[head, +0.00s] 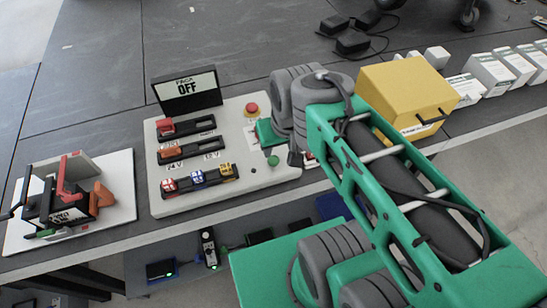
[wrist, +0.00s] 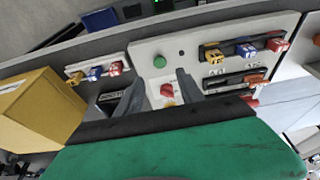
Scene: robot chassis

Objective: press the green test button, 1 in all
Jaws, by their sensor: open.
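The green test button (head: 273,160) is a small round cap at the right side of the pale control panel (head: 225,130). In the wrist view the green button (wrist: 160,62) is just beyond the space between my fingertips, near the panel's edge, and nothing covers it. My gripper (wrist: 158,88) is open and empty, with its two dark fingers apart over the panel. In the head view my arm hides most of the gripper. I see no contact with the button; the exact height above it cannot be told.
The panel carries a red button (head: 252,108), a red knob (wrist: 167,90), slide rows and coloured plugs (wrist: 246,48). A yellow box (head: 408,92) is at the right, a white board with a device (head: 70,195) at the left.

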